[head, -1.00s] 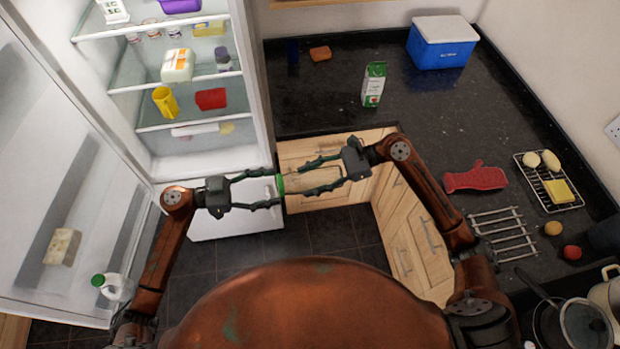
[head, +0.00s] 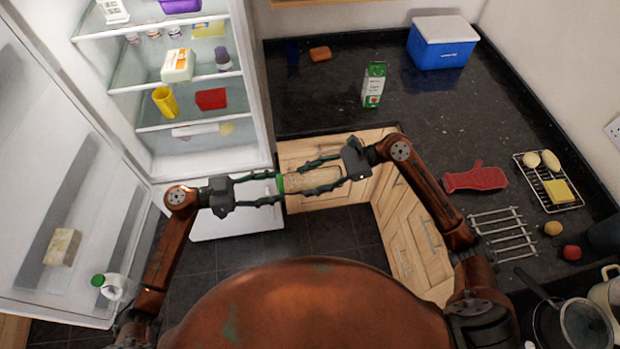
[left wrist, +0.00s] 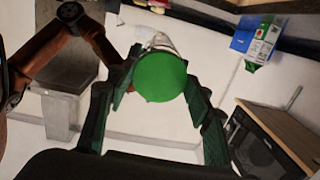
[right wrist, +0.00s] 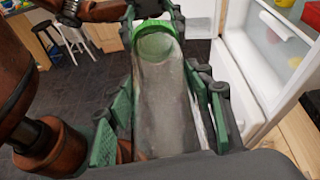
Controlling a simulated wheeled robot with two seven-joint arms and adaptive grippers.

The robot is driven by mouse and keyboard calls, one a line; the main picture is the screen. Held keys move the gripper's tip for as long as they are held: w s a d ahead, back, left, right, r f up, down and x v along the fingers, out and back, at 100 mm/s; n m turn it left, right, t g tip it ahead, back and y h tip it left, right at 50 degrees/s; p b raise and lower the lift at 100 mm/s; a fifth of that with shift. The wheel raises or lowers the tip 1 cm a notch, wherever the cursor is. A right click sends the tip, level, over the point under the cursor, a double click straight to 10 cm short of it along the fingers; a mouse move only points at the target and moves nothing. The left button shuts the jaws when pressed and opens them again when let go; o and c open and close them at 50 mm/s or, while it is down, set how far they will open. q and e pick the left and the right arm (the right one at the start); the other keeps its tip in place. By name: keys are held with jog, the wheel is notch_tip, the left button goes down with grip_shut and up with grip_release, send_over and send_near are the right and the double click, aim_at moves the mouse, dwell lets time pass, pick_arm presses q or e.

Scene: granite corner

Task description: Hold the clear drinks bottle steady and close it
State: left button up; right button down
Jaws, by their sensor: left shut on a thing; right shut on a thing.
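The clear drinks bottle (head: 310,182) is held sideways in the air between my two grippers, its base toward the right gripper. My right gripper (head: 309,178) is shut on its body; the right wrist view shows the see-through bottle body (right wrist: 165,100) between the fingers. A green cap (head: 280,184) is at the bottle's left end, and my left gripper (head: 276,189) is shut on it. In the left wrist view the round cap face (left wrist: 159,77) sits between the fingertips. The cap (right wrist: 160,28) is in line with the bottle's far end; I cannot tell how tightly it is seated.
An open fridge (head: 200,100) stands behind my left arm. The dark worktop (head: 325,85) holds a green-and-white carton (head: 374,85), a blue cool box (head: 441,42), a red oven glove (head: 475,178) and a wire rack (head: 502,234). Wooden drawers (head: 400,215) lie below. Open floor is under the bottle.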

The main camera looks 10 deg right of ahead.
pick_arm(q)
jog(key=shift+c, duration=0.7)
jog(key=m, duration=3.1)
jog(key=shift+w, duration=0.1)
jog(key=o, duration=1.3)
jog(key=shift+o, duration=0.2)
